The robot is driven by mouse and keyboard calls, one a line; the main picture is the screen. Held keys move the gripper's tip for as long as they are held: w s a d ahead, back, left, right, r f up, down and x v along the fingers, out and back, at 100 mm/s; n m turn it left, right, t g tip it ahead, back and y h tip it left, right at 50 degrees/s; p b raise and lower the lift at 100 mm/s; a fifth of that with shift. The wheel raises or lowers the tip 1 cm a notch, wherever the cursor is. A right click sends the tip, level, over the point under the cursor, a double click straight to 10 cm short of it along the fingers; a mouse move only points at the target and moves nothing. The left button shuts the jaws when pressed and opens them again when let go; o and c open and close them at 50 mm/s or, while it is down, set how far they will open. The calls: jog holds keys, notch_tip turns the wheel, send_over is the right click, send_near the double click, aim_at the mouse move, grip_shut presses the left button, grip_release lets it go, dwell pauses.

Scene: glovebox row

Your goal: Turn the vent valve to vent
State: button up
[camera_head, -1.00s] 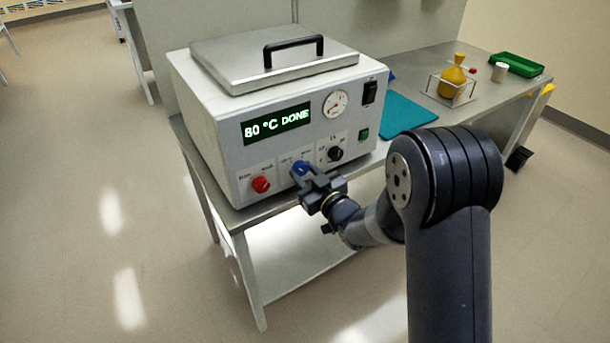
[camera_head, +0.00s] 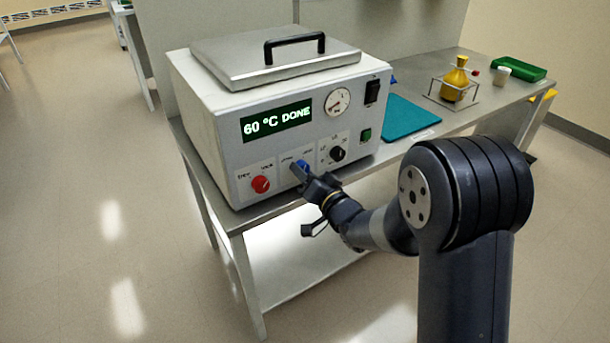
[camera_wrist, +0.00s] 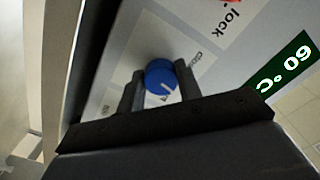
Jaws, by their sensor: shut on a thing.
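The blue valve knob (camera_head: 302,166) is on the front panel of the white oven, between a red knob and a black knob. My gripper (camera_head: 301,172) is at the panel and shut on the blue knob, hiding part of it. The display (camera_head: 276,121) reads 60 °C DONE.
The red knob (camera_head: 260,184) is left of the blue one and the black knob (camera_head: 337,154) is right of it. A round gauge (camera_head: 338,102) is above. A teal mat (camera_head: 405,116), a yellow flask (camera_head: 455,82) in a wire rack and a green tray (camera_head: 518,67) are on the bench.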

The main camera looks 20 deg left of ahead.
jog(key=m, duration=0.6)
jog(key=shift+r+p, duration=0.1)
jog(key=shift+p, duration=0.2)
jog(key=shift+m, duration=0.3)
jog(key=o, duration=1)
jog(key=shift+c, duration=0.2)
jog(key=v, duration=1)
jog(key=shift+s+d, duration=0.25)
jog(key=shift+d, duration=0.05)
